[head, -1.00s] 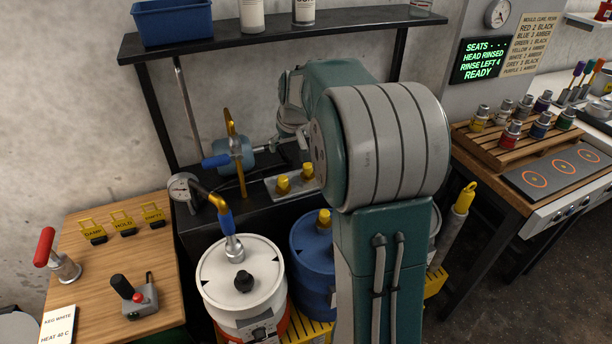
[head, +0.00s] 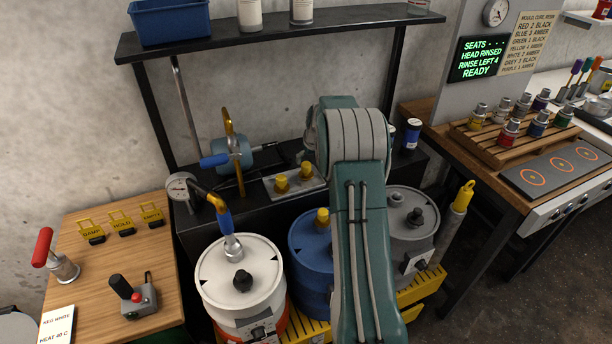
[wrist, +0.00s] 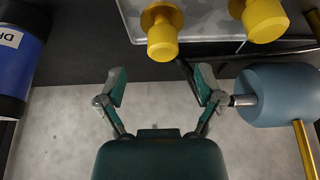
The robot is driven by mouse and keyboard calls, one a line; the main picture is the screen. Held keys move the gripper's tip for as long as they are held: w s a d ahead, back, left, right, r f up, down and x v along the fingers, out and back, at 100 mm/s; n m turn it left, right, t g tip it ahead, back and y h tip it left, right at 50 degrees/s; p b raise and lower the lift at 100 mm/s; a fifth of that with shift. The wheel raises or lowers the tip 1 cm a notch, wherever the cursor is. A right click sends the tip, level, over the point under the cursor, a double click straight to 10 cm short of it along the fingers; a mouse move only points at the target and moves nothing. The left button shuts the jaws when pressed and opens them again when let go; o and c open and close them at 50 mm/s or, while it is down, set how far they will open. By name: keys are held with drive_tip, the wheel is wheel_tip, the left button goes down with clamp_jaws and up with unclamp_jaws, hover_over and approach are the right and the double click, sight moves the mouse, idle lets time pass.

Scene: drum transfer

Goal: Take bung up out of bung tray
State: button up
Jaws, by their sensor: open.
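The bung tray is a pale metal plate on a dark bench; its bare part shows in the head view (head: 293,187) and in the wrist view (wrist: 208,22). Two yellow bungs stand on it. One bung (head: 306,169) is beside my arm in the head view and appears to be the bung (wrist: 163,38) ahead of my fingers in the wrist view. The other bung (head: 281,184) stands to its left in the head view and to the right in the wrist view (wrist: 265,18). My gripper (wrist: 161,80) is open and empty, apart from both bungs. In the head view my arm hides it.
A blue-grey pump (wrist: 273,97) is close to the right finger in the wrist view. A dark blue canister (wrist: 18,55) is at the left there. White (head: 240,280), blue (head: 310,262) and grey (head: 405,230) drums stand before the bench; the blue one bears a yellow bung.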

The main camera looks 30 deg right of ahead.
sight(306, 164)
drive_tip(key=x, duration=0.6)
drive_tip(key=shift+w+f, duration=0.25)
clamp_jaws()
